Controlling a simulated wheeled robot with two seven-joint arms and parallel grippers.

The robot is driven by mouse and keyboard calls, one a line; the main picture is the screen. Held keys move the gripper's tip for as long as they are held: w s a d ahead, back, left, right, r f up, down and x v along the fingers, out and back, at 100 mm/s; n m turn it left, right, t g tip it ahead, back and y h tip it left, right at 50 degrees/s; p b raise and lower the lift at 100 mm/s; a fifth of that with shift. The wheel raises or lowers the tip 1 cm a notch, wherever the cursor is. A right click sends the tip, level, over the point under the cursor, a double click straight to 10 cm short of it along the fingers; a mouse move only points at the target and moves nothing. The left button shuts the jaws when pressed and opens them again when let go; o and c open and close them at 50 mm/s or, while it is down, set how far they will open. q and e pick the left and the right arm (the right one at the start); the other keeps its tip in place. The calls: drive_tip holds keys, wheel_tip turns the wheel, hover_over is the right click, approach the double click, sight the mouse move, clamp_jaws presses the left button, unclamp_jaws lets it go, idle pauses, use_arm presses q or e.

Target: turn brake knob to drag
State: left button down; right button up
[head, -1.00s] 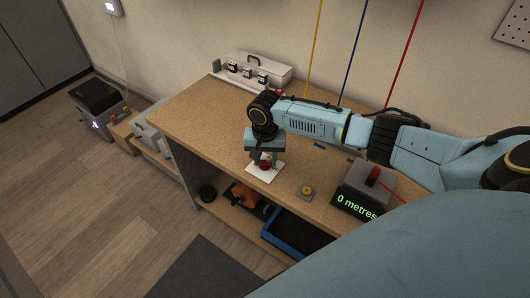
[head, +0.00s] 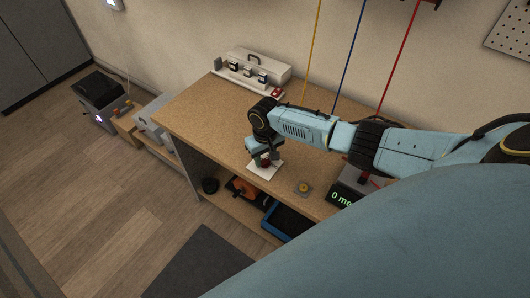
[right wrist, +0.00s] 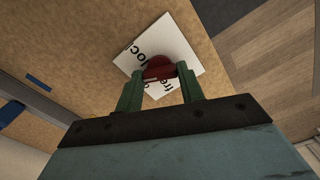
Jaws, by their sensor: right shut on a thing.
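The brake knob is red (right wrist: 158,66) and sits on a white square plate (right wrist: 185,38) with black lettering. Parts of the words "lock" and "free" show in the right wrist view; the rest is hidden by the knob and fingers. The plate (head: 270,175) lies on the wooden bench in the head view. My right gripper (head: 265,161) reaches down over the plate, its green fingers shut on the knob from both sides. In the right wrist view the gripper (right wrist: 161,78) has one finger on each side of the knob. My left gripper is out of view.
On the bench (head: 190,112), a yellow button (head: 303,188) and a display box (head: 341,198), partly behind my arm, stand to the right. A white case (head: 262,66) stands at the back. Yellow, blue and red cables run down the wall. The bench's left part is clear.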

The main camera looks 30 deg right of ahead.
sight(265, 160)
drive_tip(key=n+p, duration=0.1)
drive_tip(key=n, duration=0.3)
drive_tip(key=shift+n, duration=0.4)
idle(0.4)
drive_tip(key=o, duration=1)
wheel_tip(265, 160, up, 14)
drive_tip(key=p, duration=0.2)
drive_tip(key=shift+f, duration=0.25)
